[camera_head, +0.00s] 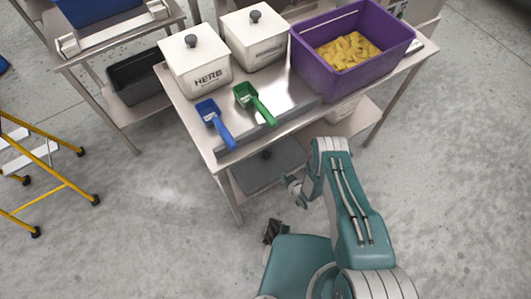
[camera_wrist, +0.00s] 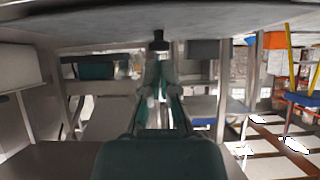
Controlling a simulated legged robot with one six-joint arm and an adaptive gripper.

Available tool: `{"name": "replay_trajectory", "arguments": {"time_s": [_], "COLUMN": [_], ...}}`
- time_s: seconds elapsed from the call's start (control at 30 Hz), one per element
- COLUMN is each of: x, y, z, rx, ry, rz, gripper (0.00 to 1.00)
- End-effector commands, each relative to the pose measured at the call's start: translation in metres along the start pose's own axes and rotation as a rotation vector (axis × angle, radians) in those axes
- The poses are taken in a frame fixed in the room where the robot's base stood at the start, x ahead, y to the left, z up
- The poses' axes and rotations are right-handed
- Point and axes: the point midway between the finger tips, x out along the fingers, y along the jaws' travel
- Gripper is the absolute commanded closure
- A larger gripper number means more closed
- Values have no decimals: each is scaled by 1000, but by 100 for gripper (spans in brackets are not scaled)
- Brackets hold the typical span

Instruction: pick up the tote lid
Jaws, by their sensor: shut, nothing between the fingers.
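The tote lid (camera_head: 272,174) is a dark grey flat panel with a dark knob, on the lower shelf of the steel table, partly under the tabletop. Its dark knob also shows in the wrist view (camera_wrist: 159,41), which looks upside down, against a grey surface. My gripper (camera_head: 291,184) is low in front of the table, to the right of and nearer than the lid. In the wrist view its fingers (camera_wrist: 157,66) are shut and empty, pointing toward the knob and apart from it as far as I can tell.
The steel table (camera_head: 286,106) holds two white HERB-type bins (camera_head: 192,66), a blue scoop (camera_head: 215,122), a green scoop (camera_head: 253,101) and a purple tote (camera_head: 322,74) with yellow contents. Its edge overhangs the lid. A yellow ladder (camera_head: 52,176) stands left. The floor in front is mostly clear.

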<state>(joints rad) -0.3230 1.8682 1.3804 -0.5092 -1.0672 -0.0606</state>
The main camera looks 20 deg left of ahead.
Motion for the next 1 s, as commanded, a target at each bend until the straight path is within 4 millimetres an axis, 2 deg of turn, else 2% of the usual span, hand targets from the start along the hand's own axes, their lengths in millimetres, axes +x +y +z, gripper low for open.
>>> {"name": "replay_trajectory", "arguments": {"time_s": [0.17,0.5,0.77,1.0], "x": [13,67,100,108], "y": [-1,-3,-2,-2], "z": [-8,-43,-66,-54], "rx": [-4,-6,-3,-1], "ry": [4,0,1,-3], "rz": [-2,-1,0,1], "gripper": [100,100,100,100]}}
